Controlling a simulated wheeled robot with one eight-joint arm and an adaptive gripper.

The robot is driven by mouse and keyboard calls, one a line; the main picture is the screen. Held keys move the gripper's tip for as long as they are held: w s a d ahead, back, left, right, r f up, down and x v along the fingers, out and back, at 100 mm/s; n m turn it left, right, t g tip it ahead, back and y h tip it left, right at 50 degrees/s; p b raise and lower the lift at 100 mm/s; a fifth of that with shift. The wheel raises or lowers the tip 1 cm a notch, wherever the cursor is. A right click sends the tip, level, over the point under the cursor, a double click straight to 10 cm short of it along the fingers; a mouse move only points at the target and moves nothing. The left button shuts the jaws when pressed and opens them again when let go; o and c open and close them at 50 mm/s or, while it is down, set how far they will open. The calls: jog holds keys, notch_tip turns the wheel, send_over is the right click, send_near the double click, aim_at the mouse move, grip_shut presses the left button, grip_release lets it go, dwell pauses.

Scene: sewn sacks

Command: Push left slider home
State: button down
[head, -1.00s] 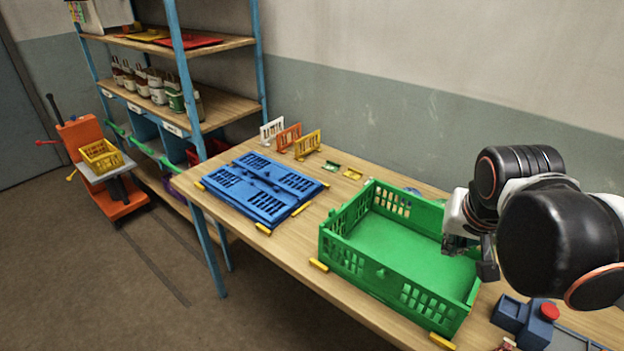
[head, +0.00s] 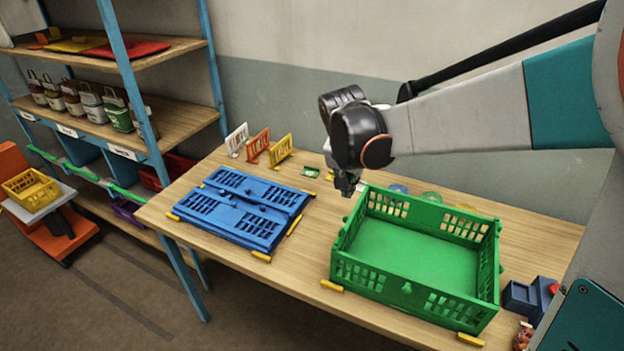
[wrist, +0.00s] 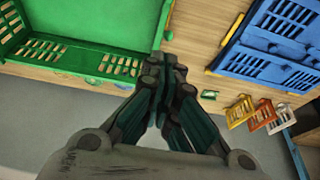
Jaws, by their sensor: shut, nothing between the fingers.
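The green crate (head: 415,290) stands open and empty on the table; it also shows in the wrist view (wrist: 75,58). A small green knob (head: 407,287) sits on its front wall. I cannot clearly make out a left slider; the crate's left wall (head: 352,222) is seen steeply from the side. My gripper (head: 348,190) is at the crate's back left corner, pointing down. In the wrist view my gripper (wrist: 166,68) has its fingers together with nothing between them, close beside the crate's end. Whether it touches the crate I cannot tell.
A folded blue crate (head: 245,205) lies left of the green one between yellow corner blocks. White, orange and yellow panels (head: 280,150) stand behind it. A small green piece (head: 310,172) lies nearby. A blue box with a red button (head: 530,297) is at right. Bare table separates the crates.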

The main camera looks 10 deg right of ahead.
aim_at(340, 234)
jog(key=shift+f, duration=0.1)
jog(key=b+x, duration=0.2)
jog(key=x, duration=0.8)
jog(key=shift+s+b, duration=0.1)
jog(key=shift+b, duration=0.2)
jog(key=shift+s+a, duration=0.55)
jog(key=shift+s, duration=0.2)
jog(key=shift+s+a, duration=0.55)
jog(key=shift+s, duration=0.3)
jog(key=shift+s+a, duration=0.7)
jog(key=shift+s, duration=0.25)
jog(key=shift+w, duration=0.1)
jog(key=shift+d, duration=0.1)
